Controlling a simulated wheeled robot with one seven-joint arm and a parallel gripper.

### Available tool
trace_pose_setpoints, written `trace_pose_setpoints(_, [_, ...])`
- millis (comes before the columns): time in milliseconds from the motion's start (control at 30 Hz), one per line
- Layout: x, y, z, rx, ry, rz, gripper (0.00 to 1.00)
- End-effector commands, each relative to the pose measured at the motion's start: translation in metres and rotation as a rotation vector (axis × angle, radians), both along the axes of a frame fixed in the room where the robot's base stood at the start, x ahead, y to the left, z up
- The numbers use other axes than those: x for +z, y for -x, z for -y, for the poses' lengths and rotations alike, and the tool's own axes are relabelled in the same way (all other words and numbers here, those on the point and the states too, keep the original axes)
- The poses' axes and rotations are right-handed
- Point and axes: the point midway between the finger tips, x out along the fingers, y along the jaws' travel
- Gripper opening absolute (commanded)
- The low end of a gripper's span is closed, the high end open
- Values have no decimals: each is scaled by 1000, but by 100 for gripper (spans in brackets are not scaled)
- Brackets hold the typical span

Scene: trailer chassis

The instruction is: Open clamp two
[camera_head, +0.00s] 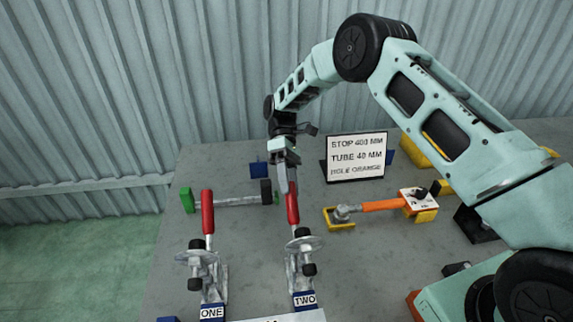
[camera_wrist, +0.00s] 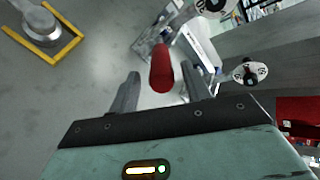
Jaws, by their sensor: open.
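Clamp two (camera_head: 303,258) is a metal toggle clamp with a red handle (camera_head: 292,203), standing on a block with the label TWO (camera_head: 305,299). Its handle stands up. My gripper (camera_head: 288,180) is at the top of this handle. In the wrist view, my gripper (camera_wrist: 162,88) is open, with one finger on each side of the red handle (camera_wrist: 162,66). I see a gap on both sides, so the handle is not gripped. Clamp one (camera_head: 203,262), with its red handle (camera_head: 207,212) also up, stands to the left over the label ONE (camera_head: 212,312).
A metal rod (camera_head: 235,200) with a green end piece lies behind the clamps. A sign (camera_head: 356,157) stands at the back. An orange-handled tool (camera_head: 380,206) lies to the right, with a yellow bracket (camera_head: 340,219) at its end. The grey table between the clamps is clear.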

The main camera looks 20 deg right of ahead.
Motion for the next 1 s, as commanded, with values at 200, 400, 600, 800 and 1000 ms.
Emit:
trace_pose_setpoints(200, [20, -39, 6, -2, -2, 5, 48])
trace_pose_setpoints(400, [43, -61, 9, -1, -2, 1, 48])
trace_pose_setpoints(600, [50, -72, 11, -1, -2, 0, 48])
trace_pose_setpoints(800, [51, -75, 12, -3, 1, 1, 48])
trace_pose_setpoints(1000, [50, -75, 12, -3, 1, 1, 48])
